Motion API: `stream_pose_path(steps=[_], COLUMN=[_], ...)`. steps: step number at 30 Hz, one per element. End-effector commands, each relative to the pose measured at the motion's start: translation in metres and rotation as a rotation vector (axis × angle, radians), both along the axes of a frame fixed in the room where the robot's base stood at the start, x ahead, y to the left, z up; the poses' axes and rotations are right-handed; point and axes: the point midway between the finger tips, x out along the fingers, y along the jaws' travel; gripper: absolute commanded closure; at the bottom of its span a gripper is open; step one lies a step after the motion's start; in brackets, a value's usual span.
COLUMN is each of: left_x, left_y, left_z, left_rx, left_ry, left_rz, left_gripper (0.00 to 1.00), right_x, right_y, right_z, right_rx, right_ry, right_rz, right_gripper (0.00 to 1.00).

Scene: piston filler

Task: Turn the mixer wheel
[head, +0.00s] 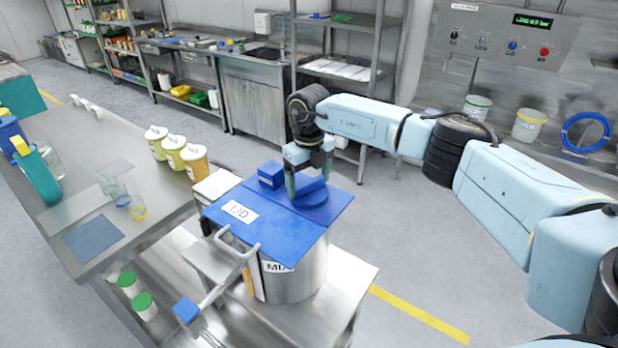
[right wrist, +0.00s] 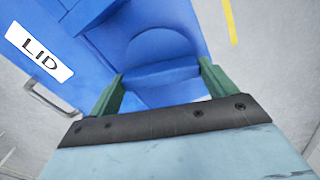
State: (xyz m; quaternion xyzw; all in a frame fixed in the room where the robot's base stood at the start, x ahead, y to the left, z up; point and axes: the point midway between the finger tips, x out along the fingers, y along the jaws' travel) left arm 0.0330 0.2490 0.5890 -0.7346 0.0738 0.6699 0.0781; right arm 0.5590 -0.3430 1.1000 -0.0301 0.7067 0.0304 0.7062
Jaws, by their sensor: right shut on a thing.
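The mixer (head: 294,276) is a steel pot under a flat blue cover. A white LID label (head: 239,211) is on the cover, and it also shows in the right wrist view (right wrist: 40,51). The blue round wheel (head: 315,196) lies on the right part of the cover. My right gripper (head: 309,181) reaches down onto the wheel from above, its green fingers on either side of a raised blue part. In the right wrist view, the wheel (right wrist: 160,48) shows between the fingers, which are shut on it. My left gripper is not in view.
A blue block (head: 271,174) stands on the cover beside the gripper. A bent handle with a blue end (head: 186,310) sticks out in front of the pot. A steel table (head: 60,215) with several bottles and cups is at left. The floor behind is clear.

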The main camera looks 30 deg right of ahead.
Motion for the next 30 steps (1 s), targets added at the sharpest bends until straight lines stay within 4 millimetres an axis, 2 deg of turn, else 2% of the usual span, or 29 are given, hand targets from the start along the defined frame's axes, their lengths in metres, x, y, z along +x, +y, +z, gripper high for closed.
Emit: stream_pose_path(steps=[17,18,21,30], left_x=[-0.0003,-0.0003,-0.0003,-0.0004], left_y=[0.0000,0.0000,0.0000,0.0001], left_z=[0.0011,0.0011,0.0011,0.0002], left_rx=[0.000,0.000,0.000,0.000], left_ry=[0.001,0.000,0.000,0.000], left_rz=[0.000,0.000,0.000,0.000], left_gripper=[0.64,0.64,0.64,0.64], right_x=[0.0010,0.0010,0.0008,0.0008], right_y=[-0.0010,-0.0009,-0.0008,-0.0002], right_z=[0.0018,0.0018,0.0014,0.0047], right_rx=[-0.002,-0.002,-0.002,-0.001], right_ry=[-0.004,-0.004,-0.003,-0.003], right_rz=[-0.033,-0.033,-0.033,-0.031], right_gripper=[0.39,0.12,0.00,0.00])
